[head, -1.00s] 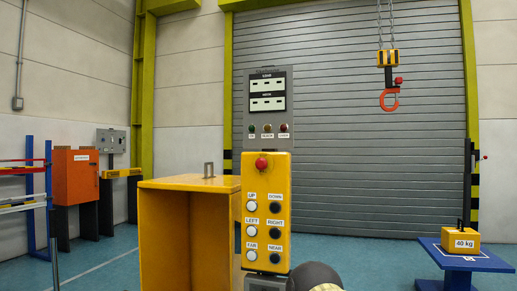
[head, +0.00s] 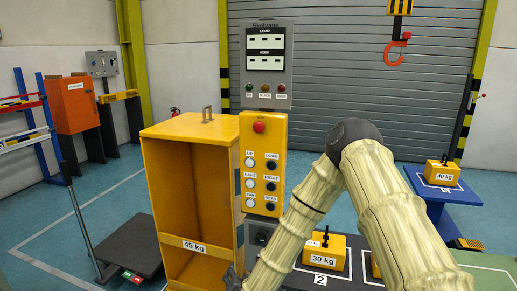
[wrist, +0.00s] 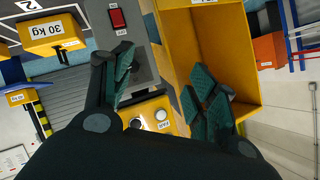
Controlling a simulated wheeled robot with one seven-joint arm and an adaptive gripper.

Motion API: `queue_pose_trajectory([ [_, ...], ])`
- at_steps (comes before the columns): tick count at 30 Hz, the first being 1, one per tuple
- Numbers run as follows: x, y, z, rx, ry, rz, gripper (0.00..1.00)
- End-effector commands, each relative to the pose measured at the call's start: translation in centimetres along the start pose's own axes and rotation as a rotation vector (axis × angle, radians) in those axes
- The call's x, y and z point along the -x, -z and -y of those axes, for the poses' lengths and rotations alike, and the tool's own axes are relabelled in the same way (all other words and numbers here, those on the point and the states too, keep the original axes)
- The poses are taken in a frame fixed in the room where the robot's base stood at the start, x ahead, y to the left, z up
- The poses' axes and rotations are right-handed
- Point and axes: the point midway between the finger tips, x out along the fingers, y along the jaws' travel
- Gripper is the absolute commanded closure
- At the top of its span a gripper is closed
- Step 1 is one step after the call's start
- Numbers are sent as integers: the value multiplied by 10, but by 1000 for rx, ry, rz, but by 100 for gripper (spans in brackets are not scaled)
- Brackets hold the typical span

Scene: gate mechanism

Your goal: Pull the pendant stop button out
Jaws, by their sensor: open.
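The pendant (head: 263,185) is an upright yellow panel with a red mushroom stop button (head: 259,127) at its top. Below the button are white buttons on the left and dark ones on the right, with labels. My gripper (wrist: 168,88) is open and empty in the wrist view, its teal-padded fingers spread. The stop button is not seen in the wrist view. In the head view my gripper is low, mostly cut off or hidden by my arm, well below the stop button.
A yellow open-fronted 45 kg box (head: 196,243) stands just left of the pendant. A grey display panel (head: 266,65) rises behind it. Yellow 30 kg (head: 325,257) and 40 kg (head: 442,173) weights stand to the right. A red hook (head: 396,47) hangs above.

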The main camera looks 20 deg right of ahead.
Motion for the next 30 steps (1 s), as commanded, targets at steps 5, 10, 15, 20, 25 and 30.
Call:
queue_pose_trajectory([
  [5, 10, 96, 63, -99, 13, -139, 42],
  [10, 20, 180, 112, -194, 18, -268, 42],
  [15, 37, 264, 157, -290, 18, -395, 42],
  [20, 55, 335, 190, -374, 13, -500, 42],
  [25, 69, 383, 211, -435, 6, -573, 42],
  [30, 74, 402, 217, -460, 2, -605, 42],
])
